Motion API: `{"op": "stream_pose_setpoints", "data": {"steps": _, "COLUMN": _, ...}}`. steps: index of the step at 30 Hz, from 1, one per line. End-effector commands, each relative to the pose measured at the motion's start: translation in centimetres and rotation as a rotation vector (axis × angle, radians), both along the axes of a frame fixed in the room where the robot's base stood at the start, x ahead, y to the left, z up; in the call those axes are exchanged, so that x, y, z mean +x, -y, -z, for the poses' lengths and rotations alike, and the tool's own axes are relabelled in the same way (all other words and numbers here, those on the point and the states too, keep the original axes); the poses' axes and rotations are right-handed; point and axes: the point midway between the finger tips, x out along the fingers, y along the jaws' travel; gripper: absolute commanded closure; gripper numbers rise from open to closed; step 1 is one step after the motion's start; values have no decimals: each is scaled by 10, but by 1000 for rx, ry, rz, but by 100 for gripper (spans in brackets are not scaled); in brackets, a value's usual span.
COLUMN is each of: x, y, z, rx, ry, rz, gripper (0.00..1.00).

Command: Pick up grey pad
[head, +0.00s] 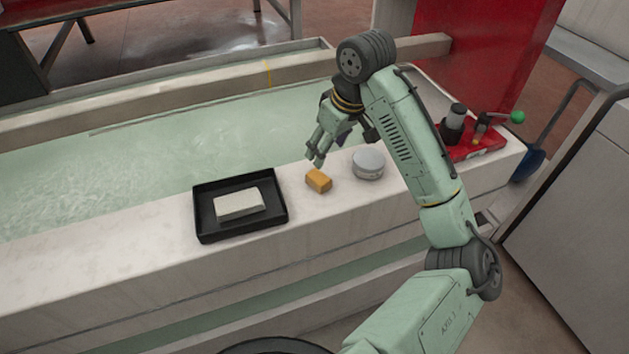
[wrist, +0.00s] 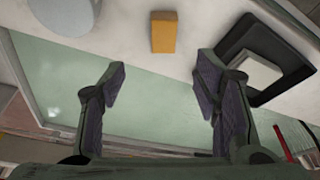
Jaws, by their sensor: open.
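The grey pad (head: 239,204) is a pale, flat rectangular block lying in a shallow black tray (head: 203,222) on the light ledge. In the wrist view the pad (wrist: 254,69) and the tray (wrist: 234,42) are at the upper right, beyond the right finger. My gripper (head: 318,160) is open and empty, above the water side of the ledge, to the right of the tray and close to an orange block. In the wrist view the two fingers of my gripper (wrist: 160,90) are spread wide with nothing between them.
The orange block (head: 319,181) sits on the ledge right of the tray, with a round grey tin (head: 368,164) beside it. A red fixture (head: 470,142) stands farther right. The water trough (head: 130,150) lies behind the ledge. The ledge (head: 90,268) is clear left of the tray.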

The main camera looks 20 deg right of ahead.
Motion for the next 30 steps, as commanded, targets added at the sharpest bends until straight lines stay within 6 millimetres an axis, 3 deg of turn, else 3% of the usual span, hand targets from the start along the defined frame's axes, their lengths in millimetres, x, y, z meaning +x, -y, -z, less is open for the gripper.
{"op": "stream_pose_setpoints", "data": {"steps": 3, "x": -6, "y": 7, "z": 12, "rx": 0, "ry": -28, "rz": 11, "gripper": 43}}
{"op": "stream_pose_setpoints", "data": {"steps": 24, "x": 15, "y": -12, "z": 94, "rx": -1, "ry": -25, "rz": 12, "gripper": 43}}
{"op": "stream_pose_setpoints", "data": {"steps": 30, "x": 18, "y": -13, "z": 105, "rx": -2, "ry": -21, "rz": 13, "gripper": 43}}
